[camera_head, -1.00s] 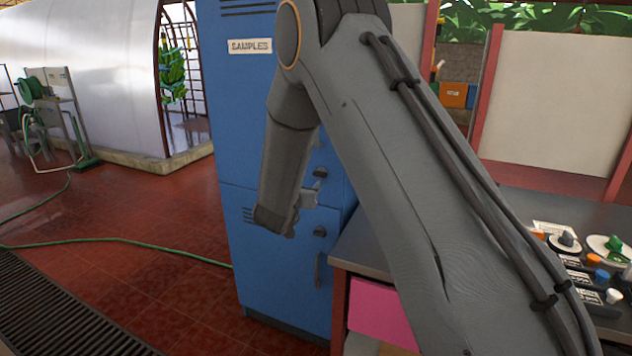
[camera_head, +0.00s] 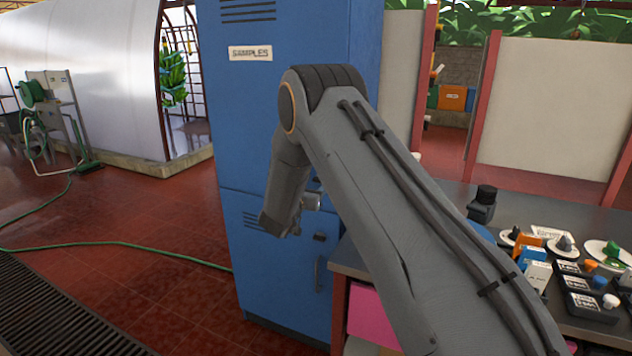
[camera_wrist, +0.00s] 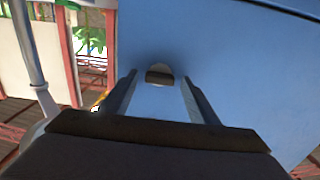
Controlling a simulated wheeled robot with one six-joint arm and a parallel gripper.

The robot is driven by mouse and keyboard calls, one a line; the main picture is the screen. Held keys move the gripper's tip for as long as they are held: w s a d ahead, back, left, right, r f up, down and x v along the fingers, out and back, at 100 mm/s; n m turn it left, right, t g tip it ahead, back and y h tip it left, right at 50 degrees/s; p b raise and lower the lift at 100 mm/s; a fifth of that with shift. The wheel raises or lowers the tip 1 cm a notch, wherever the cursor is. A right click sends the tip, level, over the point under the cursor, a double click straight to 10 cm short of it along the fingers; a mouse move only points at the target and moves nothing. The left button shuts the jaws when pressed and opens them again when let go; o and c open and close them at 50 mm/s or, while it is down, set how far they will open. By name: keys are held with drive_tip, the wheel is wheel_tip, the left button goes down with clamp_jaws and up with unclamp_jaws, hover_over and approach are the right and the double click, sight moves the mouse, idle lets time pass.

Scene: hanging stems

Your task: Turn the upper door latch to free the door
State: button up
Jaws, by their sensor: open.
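The tall blue locker (camera_head: 285,120) has an upper and a lower door, and both look shut. In the wrist view a dark latch (camera_wrist: 160,77) on a pale round plate shows on the blue door face (camera_wrist: 230,60). It lies just past my fingertips, between them; I cannot tell whether they touch it. My gripper (camera_wrist: 159,86) is open and empty. In the head view my gripper (camera_head: 312,201) is at the locker front, partly hidden by my arm, which also hides the upper latch. The lower latch (camera_head: 320,237) shows below it.
A grey door handle (camera_wrist: 30,60) stands out left of my gripper in the wrist view. A workbench (camera_head: 460,195) with small devices stands right of the locker.

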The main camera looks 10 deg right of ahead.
drive_tip(key=shift+c, duration=0.5)
drive_tip(key=c, duration=1)
drive_tip(key=shift+o, duration=0.3)
drive_tip(key=shift+n, duration=0.3)
drive_tip(key=n, duration=0.3)
drive_tip(key=shift+w+n+b, duration=0.1)
drive_tip(key=shift+n+b, duration=0.2)
drive_tip(key=shift+b, duration=0.05)
drive_tip(key=n, duration=0.4)
drive_tip(key=shift+a, duration=0.15)
drive_tip(key=n, duration=0.9)
drive_tip(key=shift+a+f+n, duration=0.1)
drive_tip(key=shift+n, duration=0.2)
